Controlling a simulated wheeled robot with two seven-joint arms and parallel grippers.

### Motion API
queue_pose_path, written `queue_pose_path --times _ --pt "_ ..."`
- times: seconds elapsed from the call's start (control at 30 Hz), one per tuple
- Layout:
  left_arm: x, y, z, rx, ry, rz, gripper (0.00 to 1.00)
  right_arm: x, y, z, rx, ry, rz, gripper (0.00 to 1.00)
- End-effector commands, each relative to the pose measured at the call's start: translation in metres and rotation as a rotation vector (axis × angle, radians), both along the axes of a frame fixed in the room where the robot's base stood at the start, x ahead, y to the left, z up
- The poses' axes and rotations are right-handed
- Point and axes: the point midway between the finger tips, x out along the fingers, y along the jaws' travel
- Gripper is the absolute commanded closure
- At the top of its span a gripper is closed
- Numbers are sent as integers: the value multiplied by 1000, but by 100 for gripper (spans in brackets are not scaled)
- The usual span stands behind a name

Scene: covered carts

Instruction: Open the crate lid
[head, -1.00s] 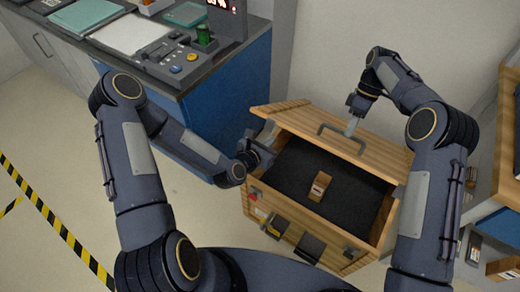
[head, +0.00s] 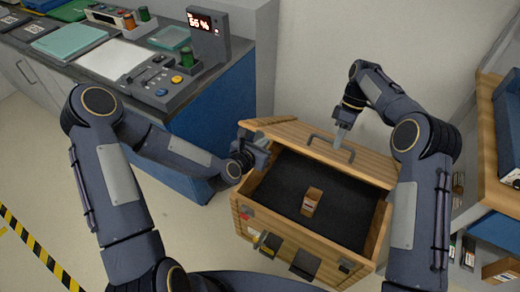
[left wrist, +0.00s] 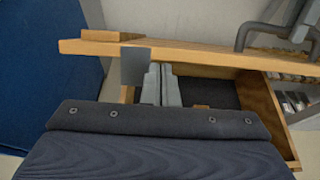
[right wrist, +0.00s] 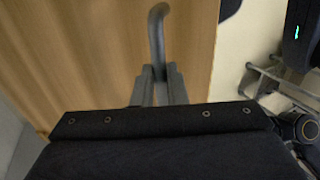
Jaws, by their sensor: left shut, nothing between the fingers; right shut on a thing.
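The wooden crate (head: 268,224) stands on the floor with its lid (head: 372,166) swung up and leaning back, so the dark inside shows. A small brown box (head: 311,201) lies in the crate. My left gripper (head: 262,147) is shut and empty at the crate's left end, close to the lid's left edge. In the left wrist view its closed fingers (left wrist: 160,82) show in front of the lid edge and the open crate.
A blue counter (head: 222,112) with a control panel (head: 165,84) stands to the left. A wooden shelf unit (head: 488,135) is close on the right. A wall stands behind the crate. Open floor with a yellow-black stripe (head: 40,255) lies at the front left.

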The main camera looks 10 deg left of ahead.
Motion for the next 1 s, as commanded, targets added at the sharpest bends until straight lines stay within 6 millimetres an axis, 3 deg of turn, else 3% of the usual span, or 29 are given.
queue_pose_path --times 0.03,0.17,0.2,0.37,0.73,1.0 --pt "7 -1 9 -1 -35 4 100 -2 -3 -14 -13 12 0 100" --pt "7 -1 10 0 -39 3 100 -3 -3 -14 -13 15 0 100" --pt "7 -1 10 0 -40 3 100 -3 -3 -14 -13 16 1 85" --pt "7 -1 9 -1 -34 4 100 -3 -1 -12 -9 15 3 66" --pt "5 -1 7 0 -24 3 100 -2 1 -2 -4 10 3 66" --pt "4 -1 6 -1 -22 2 100 -2 1 46 -4 8 3 66"
